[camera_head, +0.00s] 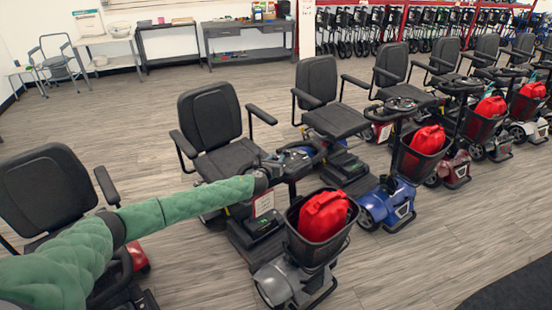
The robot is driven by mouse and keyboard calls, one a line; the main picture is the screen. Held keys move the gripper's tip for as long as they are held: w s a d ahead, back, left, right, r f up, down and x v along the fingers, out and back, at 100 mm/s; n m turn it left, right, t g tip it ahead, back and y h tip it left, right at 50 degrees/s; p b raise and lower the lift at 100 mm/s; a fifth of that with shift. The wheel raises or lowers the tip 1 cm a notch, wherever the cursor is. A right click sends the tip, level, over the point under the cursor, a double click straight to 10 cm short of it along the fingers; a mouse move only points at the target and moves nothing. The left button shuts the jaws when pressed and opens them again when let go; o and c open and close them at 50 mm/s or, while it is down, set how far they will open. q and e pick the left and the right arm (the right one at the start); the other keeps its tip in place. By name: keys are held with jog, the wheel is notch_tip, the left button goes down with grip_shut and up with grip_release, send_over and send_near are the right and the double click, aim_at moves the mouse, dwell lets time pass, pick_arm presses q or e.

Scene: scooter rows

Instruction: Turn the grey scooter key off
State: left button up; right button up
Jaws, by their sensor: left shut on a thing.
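The grey scooter (282,282) stands in the middle foreground with a black seat (210,115) and a front basket (312,250) holding a red bag (324,215). My left arm, in a green padded sleeve, reaches in from the left to the scooter's tiller head. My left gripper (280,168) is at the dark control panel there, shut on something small. The key itself is too small and too covered by the gripper to make out, so its position cannot be told. My right gripper is not in view.
A blue scooter (388,203) stands just right of the grey one, with several more in a row behind it. A scooter with a black seat (47,190) is close on the left. Tables line the back wall. Open wood floor (420,270) lies at the front right.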

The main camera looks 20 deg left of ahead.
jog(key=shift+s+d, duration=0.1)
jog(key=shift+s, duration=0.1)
pick_arm(q)
jog(key=o, duration=1)
jog(key=shift+s, duration=0.1)
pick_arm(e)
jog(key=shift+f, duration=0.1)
pick_arm(q)
jog(key=shift+s+a, duration=0.1)
jog(key=shift+s, duration=0.2)
jog(key=shift+s+a+r+b, duration=0.15)
jog(key=shift+s+b, duration=0.3)
jog(key=shift+s, duration=0.7)
jog(key=shift+s+r+b, duration=0.25)
jog(key=shift+s+b, duration=0.15)
jog(key=shift+s, duration=0.75)
jog(key=shift+s+a+r+b, duration=0.15)
jog(key=shift+s+b, duration=0.3)
jog(key=shift+s, duration=0.7)
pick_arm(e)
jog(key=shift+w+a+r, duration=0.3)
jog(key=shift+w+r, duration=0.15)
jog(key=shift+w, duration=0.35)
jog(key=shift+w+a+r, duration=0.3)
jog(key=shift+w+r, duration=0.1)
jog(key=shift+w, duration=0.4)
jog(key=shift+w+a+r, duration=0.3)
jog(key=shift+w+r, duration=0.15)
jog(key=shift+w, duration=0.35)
